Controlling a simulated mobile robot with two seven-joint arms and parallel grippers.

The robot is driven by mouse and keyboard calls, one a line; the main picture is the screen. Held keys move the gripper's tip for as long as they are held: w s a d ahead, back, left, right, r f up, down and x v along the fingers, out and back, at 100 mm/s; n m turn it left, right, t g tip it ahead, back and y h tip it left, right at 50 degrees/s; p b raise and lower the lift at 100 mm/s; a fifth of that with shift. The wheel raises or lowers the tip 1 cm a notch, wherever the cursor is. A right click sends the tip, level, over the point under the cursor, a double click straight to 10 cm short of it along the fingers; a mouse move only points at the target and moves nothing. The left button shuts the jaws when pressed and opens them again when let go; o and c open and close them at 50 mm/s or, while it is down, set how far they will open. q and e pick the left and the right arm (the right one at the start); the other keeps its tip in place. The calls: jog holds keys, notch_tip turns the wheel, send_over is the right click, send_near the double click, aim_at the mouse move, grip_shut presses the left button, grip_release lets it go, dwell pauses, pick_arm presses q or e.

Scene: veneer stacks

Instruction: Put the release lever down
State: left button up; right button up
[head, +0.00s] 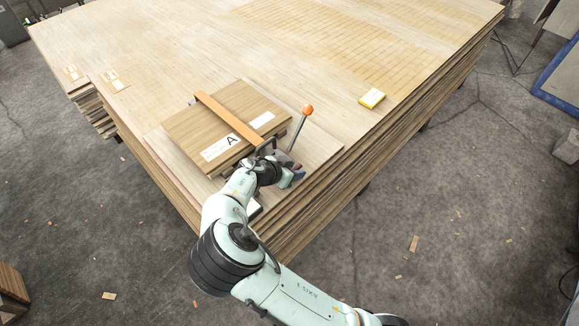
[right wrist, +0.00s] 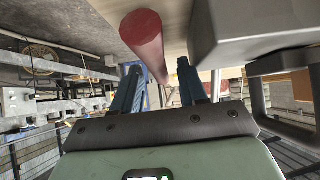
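A clamping tool with an upright lever sits at the front edge of a banded veneer bundle (head: 225,128). The lever ends in an orange ball knob (head: 307,110) and leans up to the right. A small red part (head: 298,167) shows low on the tool beside my right gripper (head: 288,175). In the right wrist view a red cylindrical grip (right wrist: 143,38) lies just beyond the fingers, in line with the gap. My right gripper (right wrist: 160,90) has its fingers apart, with nothing clearly held; contact with the red grip cannot be told. My left gripper is out of view.
An orange strap (head: 228,118) crosses the bundle, which lies on a large stack of veneer sheets (head: 330,50). A grey metal body (right wrist: 250,25) is close by the right finger in the wrist view.

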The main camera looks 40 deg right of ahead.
jog(key=p+v, duration=0.2)
jog(key=v, duration=0.2)
jog(key=shift+r+p, duration=0.1)
jog(key=shift+p, duration=0.2)
jog(key=shift+p+v, duration=0.95)
jog(key=shift+v, duration=0.55)
